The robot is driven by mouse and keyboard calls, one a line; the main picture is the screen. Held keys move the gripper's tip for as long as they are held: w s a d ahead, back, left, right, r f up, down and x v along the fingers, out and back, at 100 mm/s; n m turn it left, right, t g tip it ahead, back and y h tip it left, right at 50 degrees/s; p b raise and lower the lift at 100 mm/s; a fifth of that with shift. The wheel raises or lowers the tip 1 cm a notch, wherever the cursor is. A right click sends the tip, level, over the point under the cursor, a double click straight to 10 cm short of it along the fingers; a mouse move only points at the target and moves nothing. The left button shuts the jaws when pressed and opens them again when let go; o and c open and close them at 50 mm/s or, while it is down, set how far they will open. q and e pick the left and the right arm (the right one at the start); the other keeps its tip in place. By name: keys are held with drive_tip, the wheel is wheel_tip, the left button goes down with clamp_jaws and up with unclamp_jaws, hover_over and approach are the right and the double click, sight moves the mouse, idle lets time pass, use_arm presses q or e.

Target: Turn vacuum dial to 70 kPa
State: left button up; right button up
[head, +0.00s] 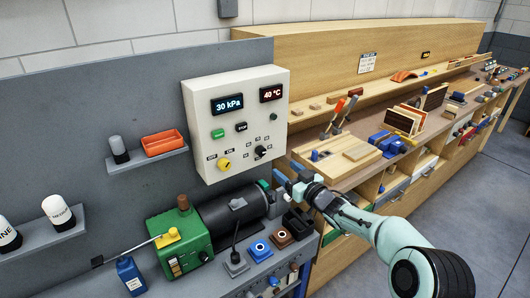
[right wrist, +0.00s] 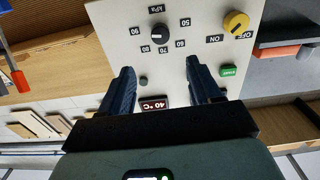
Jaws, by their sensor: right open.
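The white control box (head: 236,125) is on the grey panel, with a display (head: 228,104) reading 30 kPa. The black vacuum dial (head: 262,152) is at its lower right. In the right wrist view the box appears upside down. There the dial (right wrist: 159,35) has printed numbers from 50 to 90 around it; its exact pointer setting is too small to tell. My right gripper (head: 284,173) is open and empty, below and right of the dial. In the right wrist view its fingers (right wrist: 161,66) are apart, with the dial beyond their tips, not touched. My left gripper is not in view.
A yellow OFF/ON knob (head: 224,164) and a green start button (head: 218,134) share the panel. A 40 °C display (head: 271,93) is above the dial. A green and black pump (head: 184,236) stands below the box. A wooden workbench (head: 350,150) with tools is at right.

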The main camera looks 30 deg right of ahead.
sight(263, 152)
drive_tip(key=w+p, duration=0.1)
drive_tip(key=w, duration=0.3)
drive_tip(key=w+p, duration=0.1)
drive_tip(key=w, duration=0.3)
drive_tip(key=w+a+p, duration=0.1)
drive_tip(key=w+p, duration=0.1)
drive_tip(key=w, duration=0.2)
drive_tip(key=shift+r, duration=0.1)
drive_tip(key=shift+w+a+f, duration=0.1)
drive_tip(key=shift+w+f, duration=0.1)
drive_tip(key=shift+w, duration=0.3)
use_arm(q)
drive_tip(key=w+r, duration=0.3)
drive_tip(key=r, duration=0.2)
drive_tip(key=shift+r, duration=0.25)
use_arm(e)
drive_tip(key=c, duration=1)
